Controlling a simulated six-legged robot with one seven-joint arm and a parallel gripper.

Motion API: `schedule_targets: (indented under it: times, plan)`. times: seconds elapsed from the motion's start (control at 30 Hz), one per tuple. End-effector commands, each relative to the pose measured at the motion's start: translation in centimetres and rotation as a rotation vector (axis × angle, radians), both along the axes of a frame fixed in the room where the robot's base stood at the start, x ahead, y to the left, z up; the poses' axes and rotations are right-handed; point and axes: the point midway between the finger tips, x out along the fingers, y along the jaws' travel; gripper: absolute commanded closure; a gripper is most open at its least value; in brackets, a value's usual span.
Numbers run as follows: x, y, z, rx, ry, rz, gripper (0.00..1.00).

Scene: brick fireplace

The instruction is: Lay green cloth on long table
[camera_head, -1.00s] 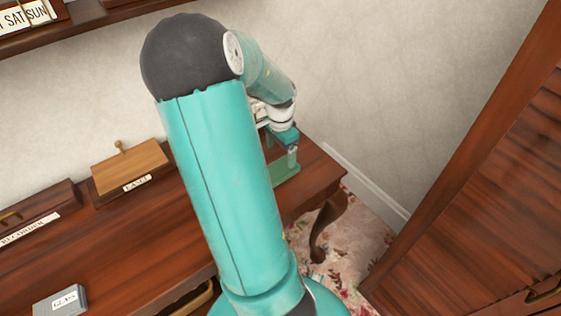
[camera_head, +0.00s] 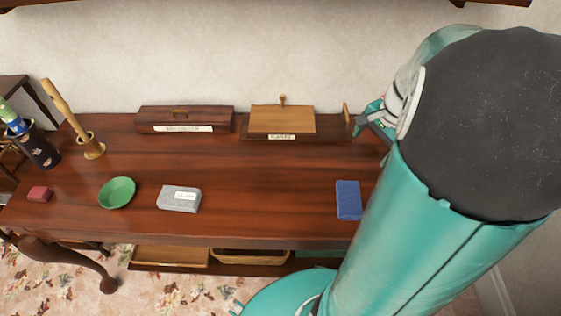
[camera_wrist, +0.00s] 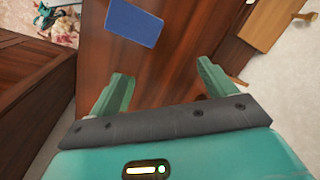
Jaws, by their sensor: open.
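The long table (camera_head: 262,180) is dark red-brown wood and stands along the wall. I cannot make out a green cloth in either current view. A green bowl (camera_head: 117,192) sits on the table's left half. A flat blue block or cloth (camera_head: 348,200) lies near the front edge, beside my arm; it also shows at the top of the wrist view (camera_wrist: 133,22). My gripper (camera_wrist: 163,75) is open with nothing between its green fingers, over the tabletop. In the head view it is near the right end of the wooden box, partly hidden by my arm.
A long dark box (camera_head: 185,118) and a light-lidded box (camera_head: 283,120) stand at the back. A grey labelled block (camera_head: 179,198), a red block (camera_head: 39,194), a brass mortar (camera_head: 92,147) and a dark cup (camera_head: 35,147) stand further left. My arm hides the right end.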

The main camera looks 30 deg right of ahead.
Motion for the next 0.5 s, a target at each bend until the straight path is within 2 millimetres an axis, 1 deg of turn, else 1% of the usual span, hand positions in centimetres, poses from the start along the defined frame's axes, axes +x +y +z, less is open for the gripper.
schedule_targets:
  times: [0.03, 0.13, 0.23, 0.27, 0.3, 0.37, 0.4, 0.5]
  plan:
    - [1.0, 2.8, 1.4, -0.016, -0.036, 0.109, 0.17]
    - [2.0, 7.7, 3.7, -0.057, -0.091, 0.318, 0.17]
    - [2.3, 12.5, 5.7, -0.112, -0.141, 0.526, 0.17]
    - [2.2, 13.9, 6.3, -0.132, -0.156, 0.587, 0.17]
    - [2.0, 15.7, 7.0, -0.161, -0.174, 0.669, 0.17]
    - [1.4, 18.4, 8.0, -0.208, -0.201, 0.789, 0.17]
    - [1.0, 20.0, 8.6, -0.243, -0.217, 0.869, 0.17]
    - [-0.5, 23.7, 9.8, -0.337, -0.254, 1.055, 0.17]
